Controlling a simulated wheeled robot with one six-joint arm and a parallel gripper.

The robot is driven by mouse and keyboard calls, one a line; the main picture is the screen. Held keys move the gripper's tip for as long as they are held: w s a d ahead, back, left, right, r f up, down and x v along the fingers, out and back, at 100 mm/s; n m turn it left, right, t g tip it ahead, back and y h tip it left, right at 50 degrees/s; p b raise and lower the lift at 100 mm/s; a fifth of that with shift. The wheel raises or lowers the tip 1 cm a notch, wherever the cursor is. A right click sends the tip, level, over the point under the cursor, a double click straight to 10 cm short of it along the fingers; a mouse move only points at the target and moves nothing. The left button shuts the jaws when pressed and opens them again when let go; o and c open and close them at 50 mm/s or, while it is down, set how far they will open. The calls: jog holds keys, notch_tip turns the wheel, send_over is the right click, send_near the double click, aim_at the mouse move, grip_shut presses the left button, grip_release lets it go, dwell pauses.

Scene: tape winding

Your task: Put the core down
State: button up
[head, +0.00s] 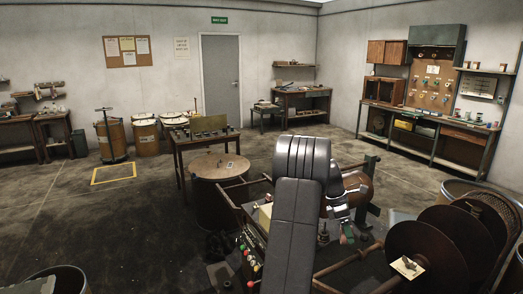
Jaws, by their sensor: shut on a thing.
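My gripper (345,222) is in the middle right of the head view, beyond my dark arm, pointing down over the winding machine (232,203). It is shut on the core, but the core is too small and too covered to make out clearly. A small dark greenish and reddish piece shows at the fingertips. I cannot tell whether the core touches anything below it.
A copper-coloured drum (357,189) lies close behind the gripper. Large brown discs (425,258) on a shaft stand at the right. A round-topped barrel (219,168) and a table with small dark items (206,139) stand behind. Open floor (90,225) lies at the left.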

jog(key=s+a+f+m+y, duration=0.2)
jog(key=a+f+m, duration=0.3)
jog(key=a, duration=0.4)
jog(key=s+a+f+m+g+y+b, duration=0.1)
jog(key=s+a+f+m+y, duration=0.1)
jog(key=a+f+m, duration=0.4)
jog(key=s+a+f+m+y, duration=0.2)
jog(key=a+f+m, duration=0.3)
jog(key=a, duration=0.8)
notch_tip(320, 180, down, 3)
jog(key=shift+s+f+m+g, duration=0.1)
jog(key=shift+s+m+g, duration=0.2)
jog(key=shift+s+g, duration=0.15)
jog(key=shift+a, duration=0.2)
